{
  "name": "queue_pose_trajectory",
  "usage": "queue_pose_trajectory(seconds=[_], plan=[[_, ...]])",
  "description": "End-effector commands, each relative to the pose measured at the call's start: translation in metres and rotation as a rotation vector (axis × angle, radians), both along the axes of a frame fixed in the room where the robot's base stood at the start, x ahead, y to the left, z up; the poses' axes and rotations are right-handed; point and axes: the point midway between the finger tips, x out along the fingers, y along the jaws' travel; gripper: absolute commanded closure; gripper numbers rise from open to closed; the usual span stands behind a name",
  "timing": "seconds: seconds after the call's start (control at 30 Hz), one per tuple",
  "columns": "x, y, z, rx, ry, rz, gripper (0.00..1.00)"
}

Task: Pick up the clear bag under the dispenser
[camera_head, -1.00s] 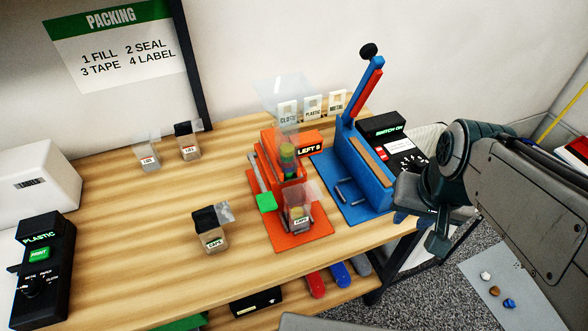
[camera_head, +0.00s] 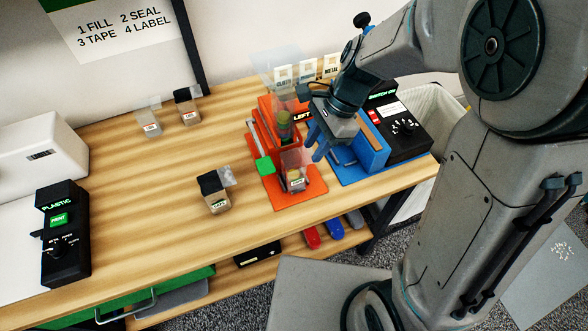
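The clear bag (camera_head: 294,174) stands upright on the orange base plate (camera_head: 300,196), at the front of the orange dispenser (camera_head: 268,118). It has a small label and something brownish inside. The dispenser has a clear hopper on top, a green-ended lever (camera_head: 264,165) at its left and a sign reading LEFT. My gripper (camera_head: 322,150) hangs just right of and slightly above the bag, its blue fingers pointing down. The fingers seem apart from the bag; how far they are spread is hard to make out.
A blue sealer (camera_head: 368,150) and a black switch box (camera_head: 402,128) stand right of the dispenser, partly behind my arm. A filled bag with a black top (camera_head: 214,192) stands to the left, two more bags (camera_head: 187,108) farther back. A black printer control (camera_head: 62,235) is at far left. The table's middle left is clear.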

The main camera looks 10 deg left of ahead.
Motion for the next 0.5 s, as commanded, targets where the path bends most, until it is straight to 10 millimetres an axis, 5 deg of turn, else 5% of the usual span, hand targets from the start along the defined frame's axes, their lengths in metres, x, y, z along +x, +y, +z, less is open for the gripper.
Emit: queue_pose_trajectory(seconds=[0.5], plan=[[-0.013, 0.024, -0.052, -0.003, 0.003, 0.002, 0.72]])
